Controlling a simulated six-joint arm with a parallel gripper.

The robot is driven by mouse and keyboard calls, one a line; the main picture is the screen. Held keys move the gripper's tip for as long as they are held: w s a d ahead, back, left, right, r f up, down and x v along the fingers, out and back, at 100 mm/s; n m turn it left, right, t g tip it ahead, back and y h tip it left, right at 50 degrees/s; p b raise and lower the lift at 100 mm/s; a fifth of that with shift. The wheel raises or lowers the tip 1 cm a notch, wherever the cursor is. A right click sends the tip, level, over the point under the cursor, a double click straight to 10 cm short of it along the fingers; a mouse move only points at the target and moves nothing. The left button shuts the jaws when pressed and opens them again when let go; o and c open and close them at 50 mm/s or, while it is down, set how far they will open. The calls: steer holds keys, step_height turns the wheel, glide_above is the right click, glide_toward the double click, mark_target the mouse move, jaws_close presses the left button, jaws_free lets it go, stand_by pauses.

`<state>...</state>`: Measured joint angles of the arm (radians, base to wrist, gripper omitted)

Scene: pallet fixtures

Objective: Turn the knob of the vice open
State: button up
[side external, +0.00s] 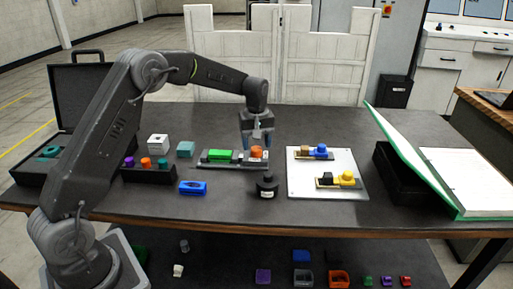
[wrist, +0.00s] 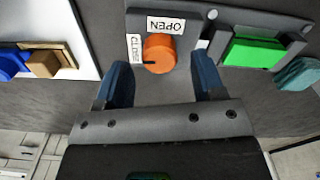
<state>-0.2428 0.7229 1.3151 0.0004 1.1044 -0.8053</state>
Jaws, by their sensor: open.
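The vice (side external: 213,164) is a grey base near the middle of the table with a green block (side external: 219,155) on it. Its orange knob (side external: 257,152) sits at the right end. In the wrist view the knob (wrist: 159,54) has a dark mark at its lower left, by the CLOSE label (wrist: 134,48). The OPEN label (wrist: 166,24) lies above it. My gripper (wrist: 163,82) is open, its blue fingers either side of the knob's line and apart from it. In the side view my gripper (side external: 257,141) hangs just above the knob.
A white plate (side external: 299,185) with blue and yellow fixtures stands to the right. A blue part (side external: 193,187) and a black holder (side external: 148,174) with coloured knobs lie to the left.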

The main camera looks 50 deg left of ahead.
steer(key=shift+f, duration=1)
steer(key=c, duration=0.9)
steer(key=shift+c, duration=0.2)
